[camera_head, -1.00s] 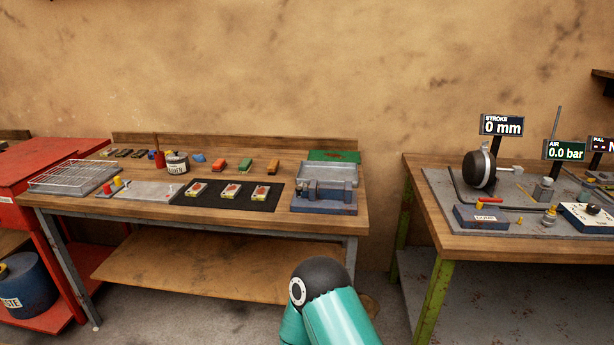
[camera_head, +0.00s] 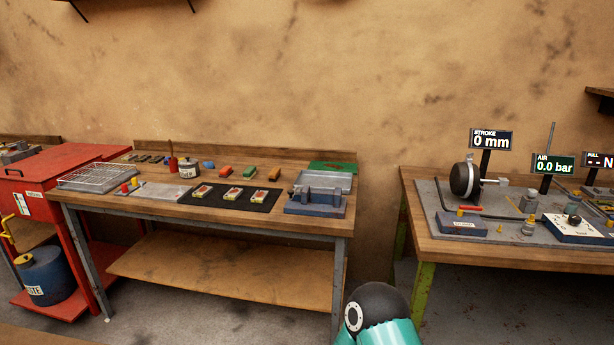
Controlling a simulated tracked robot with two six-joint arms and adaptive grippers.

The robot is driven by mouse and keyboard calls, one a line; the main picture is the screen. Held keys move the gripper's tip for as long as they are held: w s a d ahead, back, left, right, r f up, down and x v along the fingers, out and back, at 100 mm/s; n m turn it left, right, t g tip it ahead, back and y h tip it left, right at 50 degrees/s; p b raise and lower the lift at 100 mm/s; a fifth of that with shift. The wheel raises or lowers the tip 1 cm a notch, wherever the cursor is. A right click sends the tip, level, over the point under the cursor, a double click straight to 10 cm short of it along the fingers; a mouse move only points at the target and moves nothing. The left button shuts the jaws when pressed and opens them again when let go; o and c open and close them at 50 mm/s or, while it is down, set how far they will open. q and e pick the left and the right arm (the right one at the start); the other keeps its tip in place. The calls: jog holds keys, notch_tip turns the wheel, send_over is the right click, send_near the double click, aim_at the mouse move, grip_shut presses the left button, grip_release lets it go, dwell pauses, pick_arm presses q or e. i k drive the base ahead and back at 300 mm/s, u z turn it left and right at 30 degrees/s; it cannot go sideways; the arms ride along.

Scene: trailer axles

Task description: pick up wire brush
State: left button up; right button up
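I cannot pick out a wire brush for certain; the pieces on the left workbench (camera_head: 320,222) are small. A red upright item (camera_head: 172,162) stands beside a labelled tin (camera_head: 188,168). Neither gripper is in view. Only a teal and black part of my arm shows at the bottom, in front of the bench.
A wire rack (camera_head: 95,177), a black mat (camera_head: 262,201) with three small pieces and a grey-blue tray fixture (camera_head: 318,192) occupy the bench. A red cart (camera_head: 60,165) stands left. The right bench (camera_head: 450,247) carries gauges. A floor gap separates the benches.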

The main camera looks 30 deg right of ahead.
aim_at(274, 175)
jog(key=z, duration=0.4)
jog(key=i, duration=0.9)
